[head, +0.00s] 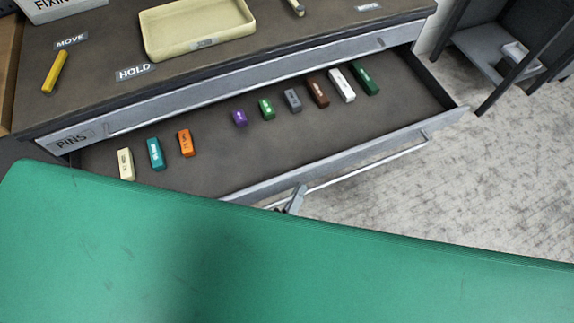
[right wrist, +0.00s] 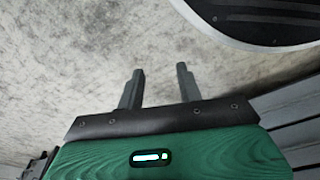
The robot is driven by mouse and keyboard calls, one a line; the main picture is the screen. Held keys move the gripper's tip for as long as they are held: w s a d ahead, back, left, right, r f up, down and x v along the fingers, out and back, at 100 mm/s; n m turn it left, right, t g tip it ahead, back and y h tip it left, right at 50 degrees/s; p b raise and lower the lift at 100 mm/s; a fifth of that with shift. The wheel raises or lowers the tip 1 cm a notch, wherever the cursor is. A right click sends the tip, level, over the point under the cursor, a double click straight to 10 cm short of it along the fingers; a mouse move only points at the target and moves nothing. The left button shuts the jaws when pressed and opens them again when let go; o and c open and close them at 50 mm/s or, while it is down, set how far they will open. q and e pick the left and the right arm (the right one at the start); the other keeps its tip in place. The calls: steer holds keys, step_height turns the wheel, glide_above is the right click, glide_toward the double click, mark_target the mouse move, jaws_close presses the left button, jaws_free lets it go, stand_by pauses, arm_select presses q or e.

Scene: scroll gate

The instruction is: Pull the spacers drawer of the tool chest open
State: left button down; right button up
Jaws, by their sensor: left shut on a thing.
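The spacers drawer (head: 330,172) of the tool chest stands pulled out below the shut drawer marked PINS (head: 72,141). Its own label is hidden. Several coloured blocks lie inside in a loose row, from a cream block (head: 125,164) at the left to a dark green block (head: 367,80) at the right. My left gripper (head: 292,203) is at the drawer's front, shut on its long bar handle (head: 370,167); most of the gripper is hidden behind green. My right gripper (right wrist: 160,85) shows in the right wrist view with its fingers apart and nothing between them.
On the chest top are a cream tray (head: 150,48), a yellow stick (head: 55,72) and MOVE and HOLD labels. A dark shelf rack (head: 480,50) stands at the back right. Grey floor (head: 500,170) is clear right of the drawer. A green part, probably mine, covers the foreground.

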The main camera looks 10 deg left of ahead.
arm_select(q)
steer(key=shift+s+d+f, duration=0.1)
steer(key=shift+s+d, duration=0.6)
steer(key=shift+s, duration=0.35)
steer(key=shift+s+d, duration=0.7)
steer(key=shift+s, duration=0.35)
arm_select(e)
steer(key=shift+s+d+f, duration=0.15)
steer(key=shift+s+f, duration=0.2)
steer(key=shift+f, duration=0.2)
arm_select(q)
steer(key=c, duration=1.8)
jaws_free()
steer(key=shift+o, duration=0.2)
